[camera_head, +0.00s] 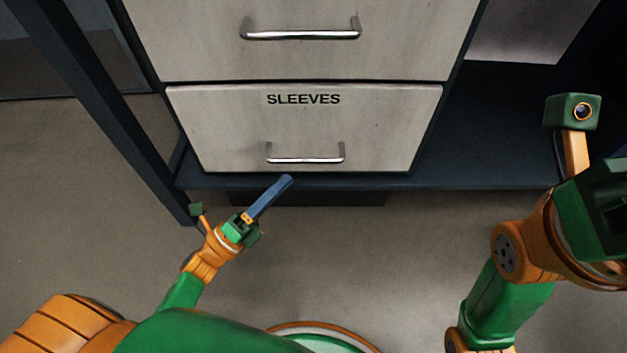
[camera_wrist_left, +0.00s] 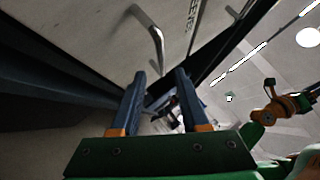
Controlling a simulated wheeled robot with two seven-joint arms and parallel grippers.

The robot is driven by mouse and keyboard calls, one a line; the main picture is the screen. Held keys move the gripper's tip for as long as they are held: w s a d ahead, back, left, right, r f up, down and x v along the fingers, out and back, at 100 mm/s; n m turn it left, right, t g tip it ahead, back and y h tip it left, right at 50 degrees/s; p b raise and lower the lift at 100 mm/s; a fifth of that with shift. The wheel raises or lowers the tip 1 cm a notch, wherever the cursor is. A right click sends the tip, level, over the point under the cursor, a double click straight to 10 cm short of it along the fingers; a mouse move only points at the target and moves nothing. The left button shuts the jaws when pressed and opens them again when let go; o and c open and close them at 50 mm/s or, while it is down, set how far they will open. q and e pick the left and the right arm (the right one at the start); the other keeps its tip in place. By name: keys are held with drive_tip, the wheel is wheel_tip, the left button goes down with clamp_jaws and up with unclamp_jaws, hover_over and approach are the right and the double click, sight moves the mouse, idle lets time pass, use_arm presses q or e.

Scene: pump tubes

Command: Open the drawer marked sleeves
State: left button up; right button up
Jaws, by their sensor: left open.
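The drawer marked SLEEVES (camera_head: 220,125) is the lower pale drawer front in the head view and looks closed. Its metal bar handle (camera_head: 305,160) sits low on the front. The handle also shows in the left wrist view (camera_wrist_left: 155,42), ahead of the fingers. My left gripper (camera_head: 288,181) is just below and left of the handle in the head view, apart from it. Its two blue fingers are spread in the left wrist view (camera_wrist_left: 160,75), with nothing between them. My right arm is at the right edge of the head view; its fingers cannot be made out.
Another drawer (camera_head: 300,60) with a metal handle (camera_head: 300,34) is above, also closed. A dark frame leg (camera_head: 100,95) slants down left of the drawers. A dark shelf (camera_head: 500,130) lies to the right. The floor below is clear.

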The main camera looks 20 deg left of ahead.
sight(305, 159)
use_arm(q)
drive_tip(key=x, duration=0.7)
drive_tip(key=shift+b, duration=0.35)
drive_tip(key=shift+s, duration=0.1)
clamp_jaws()
idle(0.7)
